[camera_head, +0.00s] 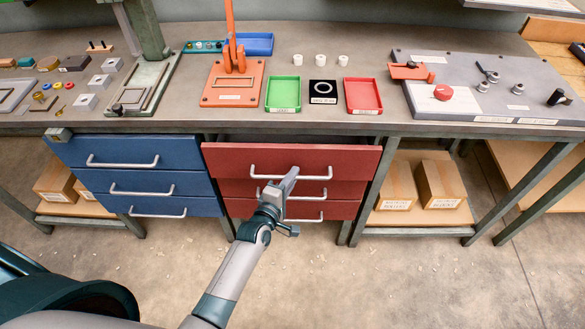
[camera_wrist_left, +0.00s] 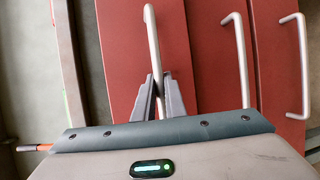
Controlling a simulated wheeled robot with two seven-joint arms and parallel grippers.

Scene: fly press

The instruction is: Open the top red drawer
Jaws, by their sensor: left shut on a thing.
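The top red drawer (camera_head: 225,160) is the uppermost of a red stack below the bench. Its front stands a little forward of the drawers below, with a dark gap above it. Its silver bar handle (camera_head: 268,176) runs across the front. In the left wrist view, the drawer front (camera_wrist_left: 120,50) is at left and my fingers (camera_wrist_left: 158,97) are shut on the handle (camera_wrist_left: 154,45), one on each side. The inside of the drawer is hidden. My right gripper is not in view.
Two more red drawers (camera_head: 240,188) lie below, with similar handles. Blue drawers (camera_head: 128,152) stand to the left. Cardboard boxes (camera_head: 438,180) sit on a low shelf at right. The bench top (camera_head: 215,125) holds trays and a press.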

